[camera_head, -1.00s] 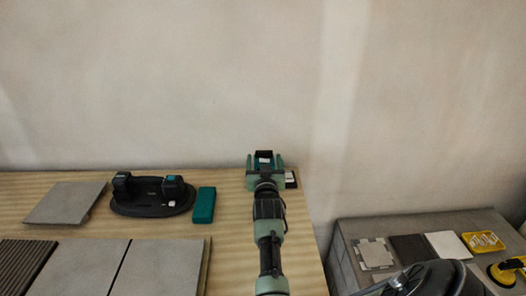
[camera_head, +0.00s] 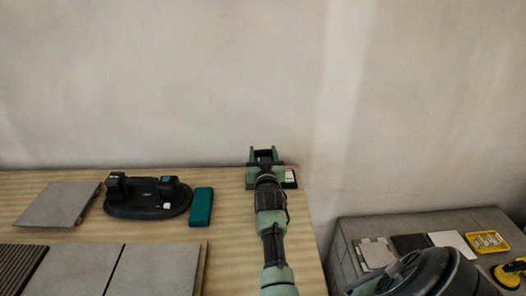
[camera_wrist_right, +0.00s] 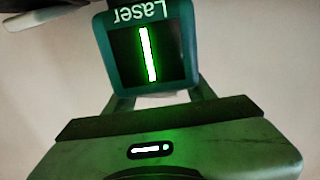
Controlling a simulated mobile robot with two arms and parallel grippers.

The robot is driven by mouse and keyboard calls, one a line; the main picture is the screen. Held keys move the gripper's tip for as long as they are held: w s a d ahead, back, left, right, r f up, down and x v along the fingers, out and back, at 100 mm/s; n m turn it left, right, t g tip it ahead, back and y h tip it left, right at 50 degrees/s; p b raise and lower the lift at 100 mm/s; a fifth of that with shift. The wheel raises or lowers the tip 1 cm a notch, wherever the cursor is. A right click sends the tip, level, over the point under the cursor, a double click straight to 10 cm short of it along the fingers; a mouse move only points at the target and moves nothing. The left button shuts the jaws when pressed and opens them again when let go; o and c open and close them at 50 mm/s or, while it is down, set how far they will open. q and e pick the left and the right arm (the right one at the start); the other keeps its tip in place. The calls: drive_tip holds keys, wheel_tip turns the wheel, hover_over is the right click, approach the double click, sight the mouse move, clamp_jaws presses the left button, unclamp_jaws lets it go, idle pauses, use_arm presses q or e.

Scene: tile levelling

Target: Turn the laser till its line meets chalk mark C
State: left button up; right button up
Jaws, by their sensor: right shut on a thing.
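The laser (camera_wrist_right: 165,60) is a teal box marked "Laser", with a dark window and a bright green line in it; it fills the top of the right wrist view, slightly tilted. My right gripper (camera_head: 264,156) is at the right back of the wooden table, with its fingers on either side of the laser and shut on it. In the head view the gripper and wrist hide most of the laser. I cannot make out chalk mark C or a laser line on the wall (camera_head: 200,80). My left gripper is not in view.
Left of my right arm on the table (camera_head: 40,225) are a teal block (camera_head: 201,207), a black stand (camera_head: 147,205), a loose grey tile (camera_head: 58,204) and laid tiles (camera_head: 70,268). A lower grey surface (camera_head: 350,240) holds tile samples.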

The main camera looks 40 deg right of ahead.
drive_tip(key=o, duration=1)
drive_tip(key=shift+c, duration=0.2)
drive_tip(key=o, duration=0.4)
drive_tip(key=shift+f, duration=0.1)
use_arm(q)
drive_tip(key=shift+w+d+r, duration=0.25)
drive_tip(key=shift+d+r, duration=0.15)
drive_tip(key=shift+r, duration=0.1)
use_arm(e)
drive_tip(key=shift+w+d+f, duration=0.1)
drive_tip(key=shift+w, duration=0.05)
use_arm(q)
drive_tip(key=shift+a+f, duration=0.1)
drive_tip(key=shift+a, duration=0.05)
use_arm(e)
drive_tip(key=v, duration=0.8)
drive_tip(key=shift+d, duration=0.1)
